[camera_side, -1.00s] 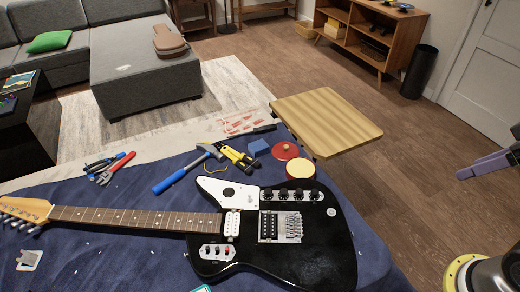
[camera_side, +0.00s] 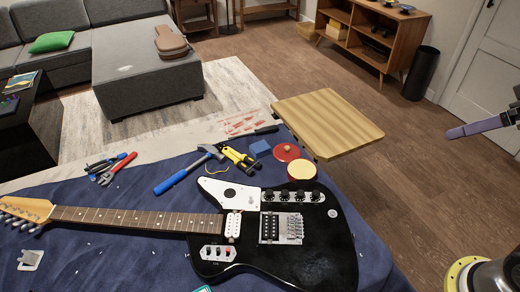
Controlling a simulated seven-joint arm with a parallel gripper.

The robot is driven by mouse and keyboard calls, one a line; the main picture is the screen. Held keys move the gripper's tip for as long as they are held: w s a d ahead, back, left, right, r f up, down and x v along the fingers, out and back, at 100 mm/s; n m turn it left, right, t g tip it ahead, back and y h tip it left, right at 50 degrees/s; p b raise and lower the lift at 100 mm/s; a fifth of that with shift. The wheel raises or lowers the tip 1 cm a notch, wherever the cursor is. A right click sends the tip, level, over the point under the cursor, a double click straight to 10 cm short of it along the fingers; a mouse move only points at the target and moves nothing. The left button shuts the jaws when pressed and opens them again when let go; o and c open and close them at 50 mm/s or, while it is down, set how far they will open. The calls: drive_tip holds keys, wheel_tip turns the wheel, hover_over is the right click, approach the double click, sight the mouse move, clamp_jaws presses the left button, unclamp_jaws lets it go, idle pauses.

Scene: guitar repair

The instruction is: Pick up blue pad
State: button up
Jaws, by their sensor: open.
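The blue pad (camera_side: 259,147) is a small block lying on the dark blue cloth near the back edge of the table, between the yellow-handled pliers and a red round lid. My gripper (camera_side: 485,126) shows only in part at the right edge, with a purple finger pointing left. It is open and empty, above the floor, far to the right of the pad and apart from it. The rest of it is cut off by the frame.
A red round tin with a yellow top (camera_side: 302,172) and its red lid (camera_side: 287,152) stand right of the pad. A black guitar (camera_side: 290,255) fills the front. A wooden board (camera_side: 328,122) juts out behind.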

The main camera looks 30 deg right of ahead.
drive_tip(key=w+r, duration=0.5)
drive_tip(key=w, duration=0.5)
drive_tip(key=n+g, duration=0.2)
drive_tip(key=g, duration=0.1)
hover_over(263, 150)
drive_tip(key=s, duration=0.3)
wheel_tip(263, 150, down, 36)
drive_tip(key=shift+r, duration=0.2)
drive_tip(key=shift+w+x, duration=0.2)
drive_tip(key=shift+x, duration=2.8)
drive_tip(key=shift+r, duration=0.1)
